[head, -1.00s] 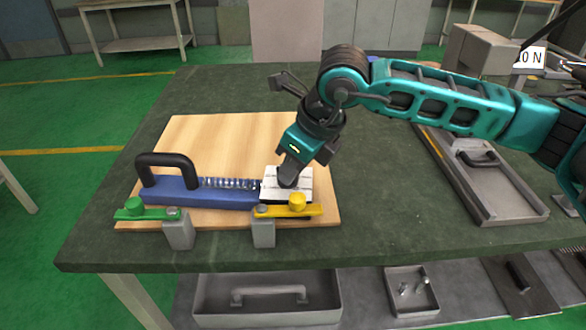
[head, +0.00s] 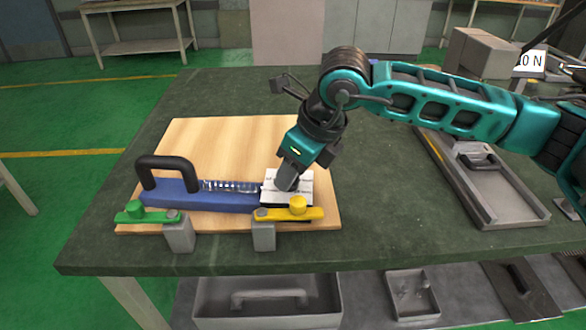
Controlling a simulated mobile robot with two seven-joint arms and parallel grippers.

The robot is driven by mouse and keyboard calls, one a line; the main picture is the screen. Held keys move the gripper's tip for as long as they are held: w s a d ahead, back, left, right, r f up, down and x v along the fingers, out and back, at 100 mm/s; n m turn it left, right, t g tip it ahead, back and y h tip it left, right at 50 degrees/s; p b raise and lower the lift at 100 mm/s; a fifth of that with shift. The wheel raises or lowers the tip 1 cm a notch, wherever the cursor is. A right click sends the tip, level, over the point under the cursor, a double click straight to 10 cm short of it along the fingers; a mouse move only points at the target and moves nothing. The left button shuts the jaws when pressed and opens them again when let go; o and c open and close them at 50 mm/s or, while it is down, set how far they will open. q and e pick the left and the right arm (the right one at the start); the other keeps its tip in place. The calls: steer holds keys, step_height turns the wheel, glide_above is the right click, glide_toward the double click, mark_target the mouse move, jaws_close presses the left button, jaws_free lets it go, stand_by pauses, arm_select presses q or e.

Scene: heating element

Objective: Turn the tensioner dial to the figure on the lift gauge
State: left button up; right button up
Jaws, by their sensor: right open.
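The tensioner is a blue body (head: 215,199) with a black handle (head: 168,167) and a coil spring (head: 232,186), lying on a wooden board (head: 195,140). At its right end is a white plate (head: 305,184) with dark marks. A grey dial (head: 286,178) sits on the plate, partly hidden by my right gripper. My right gripper (head: 290,166) is open, pointing down at the dial from above; I cannot tell whether its fingers touch it. The lift gauge display (head: 530,62) at the upper right is cut by an arm and reads "0 N" in its visible part. My left gripper is not in view.
A green clamp (head: 135,210) and a yellow clamp (head: 298,207) stand at the board's front edge. A grey tray with a handle (head: 490,190) lies at the right of the dark green table (head: 400,235). Grey boxes (head: 485,50) stand behind it. The table between board and tray is clear.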

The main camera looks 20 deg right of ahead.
steer(key=p+v, duration=0.1)
steer(key=v, duration=1.1)
steer(key=shift+s+r, duration=0.15)
steer(key=shift+r, duration=0.15)
